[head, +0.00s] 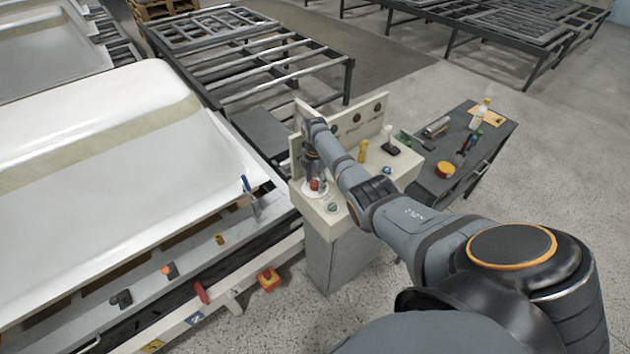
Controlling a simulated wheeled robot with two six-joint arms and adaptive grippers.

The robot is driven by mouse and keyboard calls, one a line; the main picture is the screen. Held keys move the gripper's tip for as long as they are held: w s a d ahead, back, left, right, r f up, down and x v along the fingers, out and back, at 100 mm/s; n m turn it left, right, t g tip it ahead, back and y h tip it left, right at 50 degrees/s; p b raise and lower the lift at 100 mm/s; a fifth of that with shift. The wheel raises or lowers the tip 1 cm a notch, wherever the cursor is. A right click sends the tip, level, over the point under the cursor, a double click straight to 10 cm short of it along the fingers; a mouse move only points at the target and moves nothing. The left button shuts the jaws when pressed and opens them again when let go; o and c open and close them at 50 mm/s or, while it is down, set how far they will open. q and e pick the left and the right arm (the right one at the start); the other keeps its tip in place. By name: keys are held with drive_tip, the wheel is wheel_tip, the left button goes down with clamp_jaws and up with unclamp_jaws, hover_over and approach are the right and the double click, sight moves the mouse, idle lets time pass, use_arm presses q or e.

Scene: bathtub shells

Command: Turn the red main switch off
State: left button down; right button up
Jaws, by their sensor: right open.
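A red knob (314,184), which looks like the red main switch, sits on a pale round plate on the top of the cream control box. My right arm reaches in from the lower right, and its gripper (315,176) points down at the red knob. The gripper is open, with its fingers close above or beside the knob. They are small and partly hidden by my arm, so I cannot tell whether they touch it. The knob's turned position is too small to read. My left gripper is not in view.
The control box also bears a green button (332,207), a yellow item (363,150) and a dark device (390,148). A dark side table (430,180) with a bottle (480,113) stands to the right. A white tub shell (110,170) fills the left.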

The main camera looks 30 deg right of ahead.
sight(315, 183)
wheel_tip(315, 183, up, 12)
idle(0.4)
idle(0.3)
